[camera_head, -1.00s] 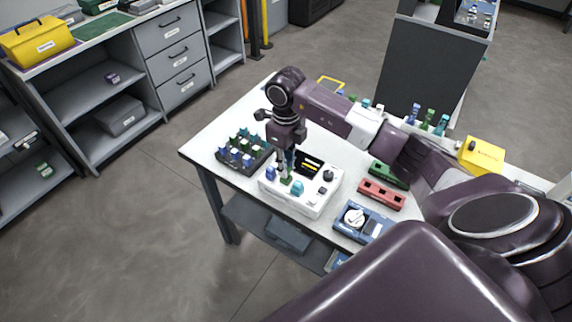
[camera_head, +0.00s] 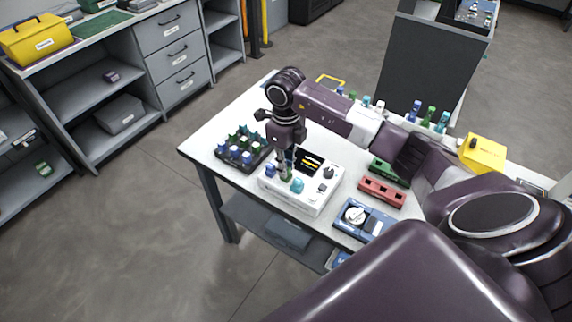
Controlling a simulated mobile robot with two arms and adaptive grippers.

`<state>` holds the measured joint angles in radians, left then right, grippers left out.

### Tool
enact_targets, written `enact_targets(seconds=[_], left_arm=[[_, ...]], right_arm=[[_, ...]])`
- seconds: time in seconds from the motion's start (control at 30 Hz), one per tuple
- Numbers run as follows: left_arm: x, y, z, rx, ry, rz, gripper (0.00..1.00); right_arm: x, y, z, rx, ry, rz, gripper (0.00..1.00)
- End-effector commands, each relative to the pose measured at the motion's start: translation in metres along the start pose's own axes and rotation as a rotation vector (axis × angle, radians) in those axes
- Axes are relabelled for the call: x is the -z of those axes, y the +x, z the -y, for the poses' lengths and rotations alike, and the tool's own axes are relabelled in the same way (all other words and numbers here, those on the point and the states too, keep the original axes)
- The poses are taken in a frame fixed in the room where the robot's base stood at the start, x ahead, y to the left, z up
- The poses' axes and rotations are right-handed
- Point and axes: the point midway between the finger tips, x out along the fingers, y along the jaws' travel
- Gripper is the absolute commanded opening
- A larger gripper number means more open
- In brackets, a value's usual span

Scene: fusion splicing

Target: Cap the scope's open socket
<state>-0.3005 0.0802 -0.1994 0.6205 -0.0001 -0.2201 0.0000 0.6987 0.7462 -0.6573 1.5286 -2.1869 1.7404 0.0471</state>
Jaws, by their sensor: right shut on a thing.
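The scope is a white box (camera_head: 311,203) with a dark screen with yellow marks and a dark knob, near the front of the white table. A blue cap (camera_head: 270,170) and a teal cap (camera_head: 297,185) sit on its left part. My right gripper (camera_head: 285,169) points down over the scope, between and just behind these caps. It is shut on a small green cap (camera_head: 286,175), low at the scope's top; the fingers partly hide it. I cannot tell whether the cap touches the socket, which is hidden. My left gripper is out of view.
A dark rack (camera_head: 229,163) with several blue and green caps stands left of the scope. Green (camera_head: 388,171) and red (camera_head: 382,191) holders and a blue device (camera_head: 363,219) lie to its right.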

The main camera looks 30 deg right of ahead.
Motion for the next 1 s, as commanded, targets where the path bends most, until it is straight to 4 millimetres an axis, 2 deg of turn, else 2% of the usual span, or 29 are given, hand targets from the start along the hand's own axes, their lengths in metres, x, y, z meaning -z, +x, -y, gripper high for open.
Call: enact_targets(seconds=[0.33,0.37,0.53,0.83,1.0], left_arm=[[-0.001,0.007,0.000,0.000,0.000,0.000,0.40],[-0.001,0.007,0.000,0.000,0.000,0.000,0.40],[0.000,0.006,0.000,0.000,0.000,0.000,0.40],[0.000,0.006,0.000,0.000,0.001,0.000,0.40],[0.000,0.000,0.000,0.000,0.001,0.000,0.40]], right_arm=[[0.000,0.007,0.000,0.001,0.000,0.000,0.00],[0.000,0.007,0.000,0.001,0.000,0.000,0.17],[0.000,0.006,0.000,0.000,0.000,0.000,0.36],[0.000,0.006,0.000,0.000,0.000,0.000,0.37],[0.000,-0.003,0.000,0.001,0.000,0.001,0.37]])
